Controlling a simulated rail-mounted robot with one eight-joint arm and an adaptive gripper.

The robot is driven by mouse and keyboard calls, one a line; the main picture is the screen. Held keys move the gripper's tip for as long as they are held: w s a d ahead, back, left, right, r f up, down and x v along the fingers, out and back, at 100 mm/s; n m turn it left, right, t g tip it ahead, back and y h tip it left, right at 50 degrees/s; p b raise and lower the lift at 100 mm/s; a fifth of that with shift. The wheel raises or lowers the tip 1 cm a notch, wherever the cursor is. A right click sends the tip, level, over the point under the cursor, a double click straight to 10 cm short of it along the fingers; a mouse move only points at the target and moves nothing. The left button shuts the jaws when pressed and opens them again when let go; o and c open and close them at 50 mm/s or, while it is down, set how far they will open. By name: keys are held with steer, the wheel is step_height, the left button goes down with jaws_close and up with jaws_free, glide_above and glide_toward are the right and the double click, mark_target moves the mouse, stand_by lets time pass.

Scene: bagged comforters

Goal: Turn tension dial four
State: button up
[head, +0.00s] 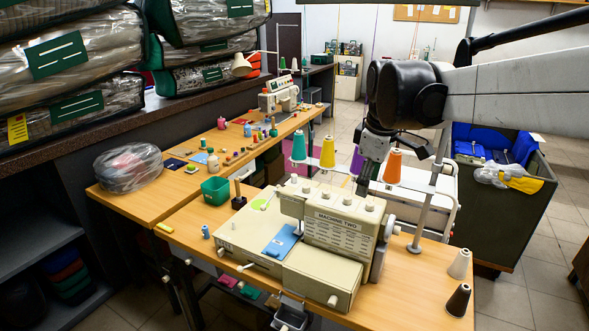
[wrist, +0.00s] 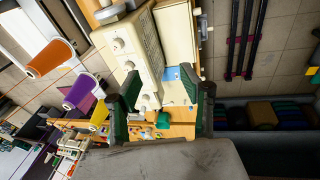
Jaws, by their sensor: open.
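A cream sewing machine (head: 340,232) labelled "MACHINE TWO" stands on the near wooden table. A row of several pale round dials (head: 347,199) runs along its top; I cannot read numbers on them, so I cannot tell which is four. My gripper (head: 364,186) points down just above and behind the right end of this row. In the wrist view, my gripper (wrist: 167,98) has its two dark green fingers apart, with nothing held. The machine's face (wrist: 142,40) and some dials (wrist: 130,66) show beside the left finger, which hides part of the row.
Thread cones stand behind the machine, including an orange one (head: 393,166) close to my gripper. A metal thread stand (head: 432,190) rises at its right. White (head: 459,264) and dark (head: 458,300) cones stand at the table's right. Bagged comforters (head: 60,60) fill the left shelf.

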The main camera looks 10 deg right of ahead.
mark_target(372, 203)
steer(key=w+d+f+n+g+p, duration=0.25)
steer(key=w+d+n, duration=0.35)
steer(key=w+d, duration=0.45)
steer(key=f, duration=0.4)
steer(key=a+f, duration=0.1)
steer(key=f, duration=0.3)
steer(key=w+f, duration=0.1)
steer(key=f, duration=0.4)
steer(key=shift+w+a, duration=0.1)
steer(key=shift+a, duration=0.2)
jaws_close()
